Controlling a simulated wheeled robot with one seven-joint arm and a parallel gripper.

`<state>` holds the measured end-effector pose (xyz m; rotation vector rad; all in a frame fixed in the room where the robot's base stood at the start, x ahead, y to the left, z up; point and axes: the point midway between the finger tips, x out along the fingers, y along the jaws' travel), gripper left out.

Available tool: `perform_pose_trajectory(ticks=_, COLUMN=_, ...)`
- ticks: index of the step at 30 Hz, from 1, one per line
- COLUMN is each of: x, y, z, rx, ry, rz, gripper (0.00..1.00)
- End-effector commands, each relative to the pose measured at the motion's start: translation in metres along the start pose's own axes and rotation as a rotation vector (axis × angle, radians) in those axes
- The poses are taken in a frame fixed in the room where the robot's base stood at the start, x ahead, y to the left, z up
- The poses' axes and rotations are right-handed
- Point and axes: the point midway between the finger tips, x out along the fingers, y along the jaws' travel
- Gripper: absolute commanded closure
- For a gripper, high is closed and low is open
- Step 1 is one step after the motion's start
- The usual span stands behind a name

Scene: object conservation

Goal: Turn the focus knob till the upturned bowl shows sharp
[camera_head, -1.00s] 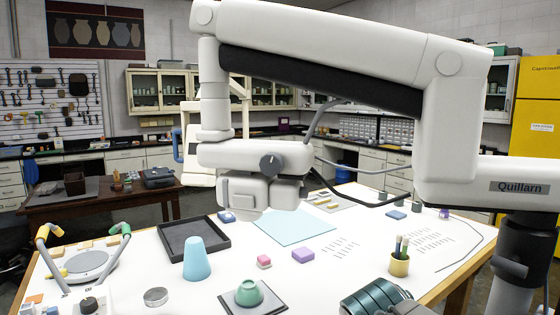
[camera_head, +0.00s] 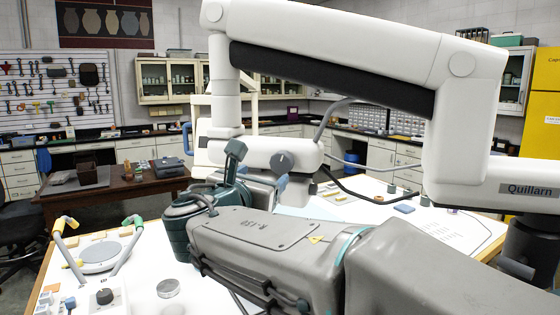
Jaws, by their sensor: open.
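The focus knob (camera_head: 283,161) is a round dark grey dial with a light mark, on the front of the white microscope head (camera_head: 255,152) that hangs from the overhead boom. My gripper (camera_head: 252,166), dark teal, is raised beside and below the head, to the left of the knob. One finger stands up in front of the head's left part. The gripper is open, and I see nothing between its fingers. It looks apart from the knob, though the depth gap is hard to judge. The upturned bowl is hidden behind my arm.
My grey arm covers the middle of the white table (camera_head: 150,262). A twin lamp (camera_head: 100,257) and a black dial (camera_head: 104,297) on a small box stand at the left. A metal disc (camera_head: 168,288) lies nearby. A cable (camera_head: 350,165) loops right of the head.

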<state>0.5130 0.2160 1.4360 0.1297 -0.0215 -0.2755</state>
Motion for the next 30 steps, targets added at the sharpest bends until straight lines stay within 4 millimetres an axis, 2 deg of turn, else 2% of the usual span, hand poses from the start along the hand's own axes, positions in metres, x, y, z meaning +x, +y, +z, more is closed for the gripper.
perform_pose_trajectory(ticks=9, x=0.069, y=-0.001, z=0.002, rx=-0.001, ry=0.003, rz=-0.004, gripper=0.30)
perform_pose_trajectory(ticks=15, x=0.102, y=-0.001, z=0.002, rx=0.000, ry=0.002, rz=-0.003, gripper=0.30)
perform_pose_trajectory(ticks=21, x=0.119, y=-0.002, z=0.000, rx=0.003, ry=0.003, rz=-0.003, gripper=0.30)
perform_pose_trajectory(ticks=30, x=0.121, y=-0.001, z=-0.001, rx=0.003, ry=0.003, rz=-0.002, gripper=0.30)
